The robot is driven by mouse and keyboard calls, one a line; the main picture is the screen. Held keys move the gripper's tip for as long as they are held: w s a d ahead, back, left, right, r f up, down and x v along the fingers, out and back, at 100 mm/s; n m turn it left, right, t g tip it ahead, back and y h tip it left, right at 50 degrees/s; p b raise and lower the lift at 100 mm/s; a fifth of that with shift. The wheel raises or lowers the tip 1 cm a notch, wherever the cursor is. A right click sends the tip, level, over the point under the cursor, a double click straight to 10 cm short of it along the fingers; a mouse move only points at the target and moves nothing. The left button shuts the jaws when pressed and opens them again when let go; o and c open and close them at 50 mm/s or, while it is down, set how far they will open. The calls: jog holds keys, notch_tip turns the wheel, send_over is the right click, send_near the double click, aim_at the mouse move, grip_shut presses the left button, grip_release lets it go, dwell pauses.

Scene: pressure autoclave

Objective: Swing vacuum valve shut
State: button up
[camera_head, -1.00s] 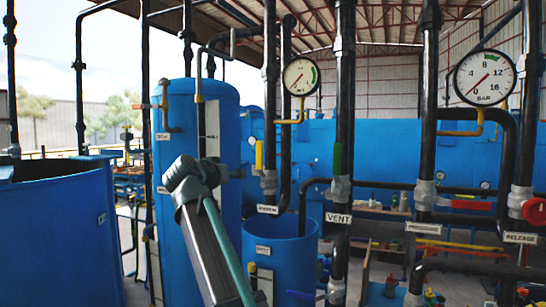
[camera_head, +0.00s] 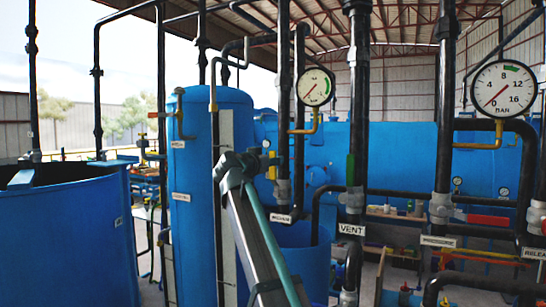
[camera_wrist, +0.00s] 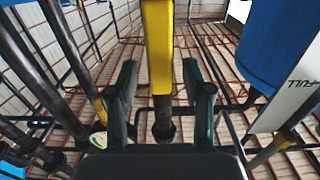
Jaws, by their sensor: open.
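The vacuum valve's yellow handle (camera_head: 271,172) stands upright beside the black pipe above the VACUUM label (camera_head: 281,218). In the wrist view the yellow handle (camera_wrist: 158,45) is a broad bar running down from the top edge, in line with the gap between my fingers. My gripper (camera_wrist: 160,98) is open, one finger on each side of that gap, with no clear contact. In the head view my gripper (camera_head: 258,160) is at the handle and hides part of it. The valve body is partly hidden in the wrist view.
The VENT pipe with a green handle (camera_head: 351,168) stands just right. Red handles (camera_head: 488,219) are further right. Two dial gauges (camera_head: 315,87) (camera_head: 503,88) hang above. A tall blue tank (camera_head: 200,130) stands close on the left, with an open blue tank (camera_head: 65,240) beyond it.

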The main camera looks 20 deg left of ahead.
jog(key=shift+w, duration=0.9)
grip_shut()
